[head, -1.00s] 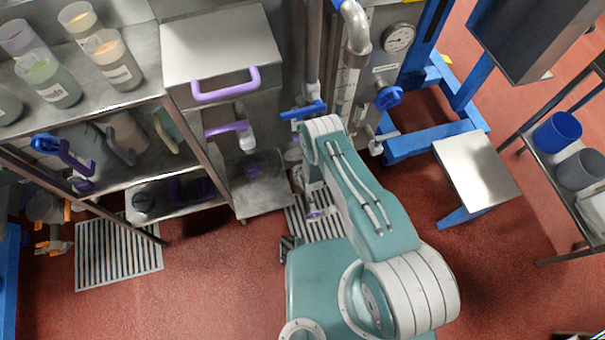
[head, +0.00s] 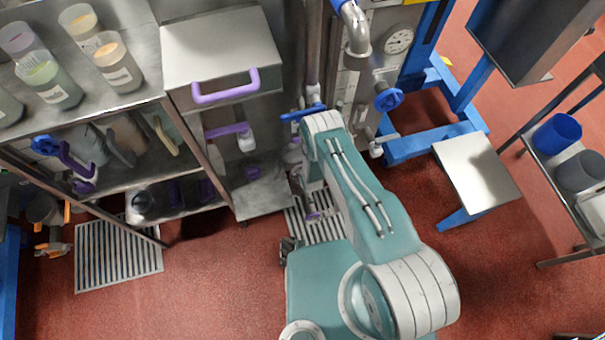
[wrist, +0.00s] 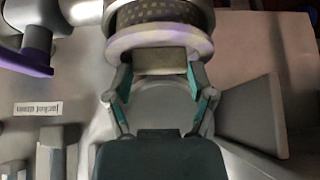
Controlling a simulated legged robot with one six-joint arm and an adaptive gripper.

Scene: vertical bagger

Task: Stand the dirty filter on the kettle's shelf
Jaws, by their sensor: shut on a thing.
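In the wrist view my gripper (wrist: 158,70) is shut on a grey block below a pale round flange. Above the flange is a dark mesh cylinder, which looks like the dirty filter (wrist: 160,16). In the head view my teal arm hides the gripper and the filter. I cannot tell for certain which surface is the kettle's shelf. A grey surface with a label (wrist: 38,108), seemingly about the jacket, lies behind the gripper in the wrist view.
A purple handle (wrist: 25,62) is near the wrist view's left edge. In the head view, a rack (head: 130,80) with several beakers stands left. A gauge (head: 398,39) and blue valve (head: 389,100) are behind the arm. A metal plate (head: 477,170) stands right; red floor (head: 220,290) is clear.

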